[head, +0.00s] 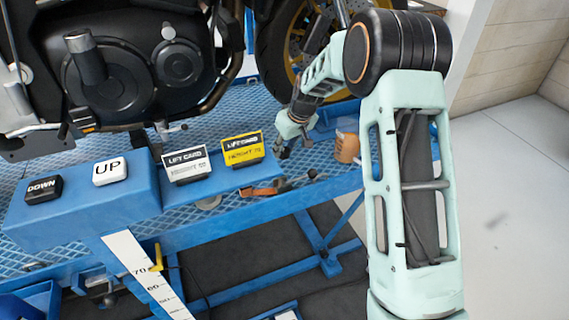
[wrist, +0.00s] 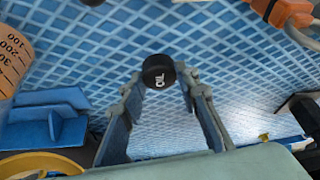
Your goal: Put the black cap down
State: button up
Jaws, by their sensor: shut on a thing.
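The black cap (wrist: 158,72), marked OIL in white, is between the fingertips of my gripper (wrist: 162,82) in the wrist view. My gripper is shut on it. The blue tread-plate deck of the lift (wrist: 230,62) lies behind and below the cap; I cannot tell how large the gap is. In the head view my gripper (head: 284,150) hangs over the lift bench, right of the yellow lift card; the cap is too small and dark there to make out clearly.
An orange measuring cup (head: 346,147) stands right of my gripper. The yellow lift card (head: 242,150) and white lift card (head: 187,166) stand left, beside the UP button (head: 109,172) and DOWN button (head: 43,189). An orange-brown item (head: 262,190) lies near the front edge. A motorcycle (head: 130,60) stands behind.

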aim_at(285, 158)
jog(key=shift+f, duration=2.65)
jog(key=o, duration=0.9)
jog(key=shift+d+r, duration=0.1)
jog(key=shift+r, duration=0.35)
jog(key=v, duration=1.1)
jog(key=shift+s, duration=0.25)
jog(key=shift+d+r, duration=0.1)
jog(key=shift+r, duration=0.05)
